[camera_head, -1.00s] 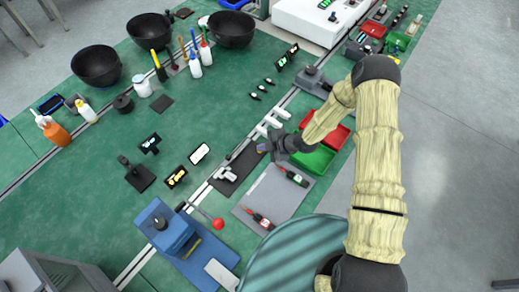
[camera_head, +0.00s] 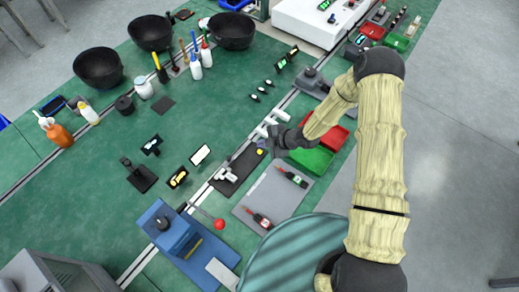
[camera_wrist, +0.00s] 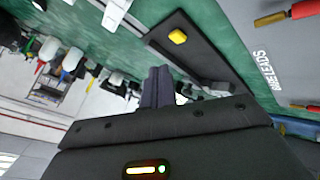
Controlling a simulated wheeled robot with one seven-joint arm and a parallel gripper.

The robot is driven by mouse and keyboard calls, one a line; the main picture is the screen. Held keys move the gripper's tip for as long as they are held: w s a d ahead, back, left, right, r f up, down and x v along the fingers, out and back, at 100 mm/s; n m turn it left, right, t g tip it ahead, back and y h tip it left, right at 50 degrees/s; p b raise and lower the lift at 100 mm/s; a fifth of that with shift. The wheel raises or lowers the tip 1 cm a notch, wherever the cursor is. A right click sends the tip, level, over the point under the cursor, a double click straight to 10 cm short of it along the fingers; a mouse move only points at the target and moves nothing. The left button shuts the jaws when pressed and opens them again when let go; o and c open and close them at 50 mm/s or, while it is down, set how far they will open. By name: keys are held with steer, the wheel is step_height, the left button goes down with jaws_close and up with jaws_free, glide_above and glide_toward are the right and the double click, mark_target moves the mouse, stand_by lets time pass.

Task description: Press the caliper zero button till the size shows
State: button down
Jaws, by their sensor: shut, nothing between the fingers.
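A dark mat (camera_head: 243,162) lies near the front edge of the green bench. A small yellow button (camera_head: 260,151) sits at its far right end, and a grey-white device, apparently the caliper (camera_head: 228,174), lies toward its other end. The yellow button shows clearly in the wrist view (camera_wrist: 177,36), with part of the mat (camera_wrist: 196,50) around it. My gripper (camera_head: 272,146) is shut and empty, just right of the button and apart from it. Its fingers (camera_wrist: 158,88) are together in the wrist view. I cannot read any size on the caliper.
A grey mat (camera_head: 268,198) with red-handled leads lies to the right, with green (camera_head: 312,158) and red (camera_head: 334,138) trays beyond. White cylindrical pieces (camera_head: 270,124) stand close behind my gripper. Small displays (camera_head: 201,154) stand left of the dark mat. A blue press (camera_head: 178,238) is in front.

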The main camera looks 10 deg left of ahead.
step_height(320, 180, up, 3)
steer(key=shift+f+p, duration=0.1)
steer(key=shift+p, duration=0.45)
stand_by(0.4)
steer(key=w+d+r+m+t+h+b, duration=0.1)
steer(key=d+r+m+h, duration=0.3)
steer(key=d+r+m, duration=0.4)
steer(key=d+r+m+t+h, duration=0.1)
steer(key=d+r+m+h, duration=0.25)
steer(key=d+r, duration=0.55)
steer(key=s+d+r+m, duration=0.4)
steer(key=s+d+m, duration=0.1)
steer(key=s+m, duration=0.1)
steer(key=s+d+r+m+g+h, duration=0.1)
steer(key=s+d+r+m, duration=0.3)
steer(key=s+m, duration=0.3)
steer(key=shift+s+d+r+b, duration=0.15)
steer(key=shift+s+d+b, duration=0.25)
steer(key=shift+d, duration=0.45)
steer(key=shift+w+h, duration=0.1)
steer(key=shift+h, duration=0.15)
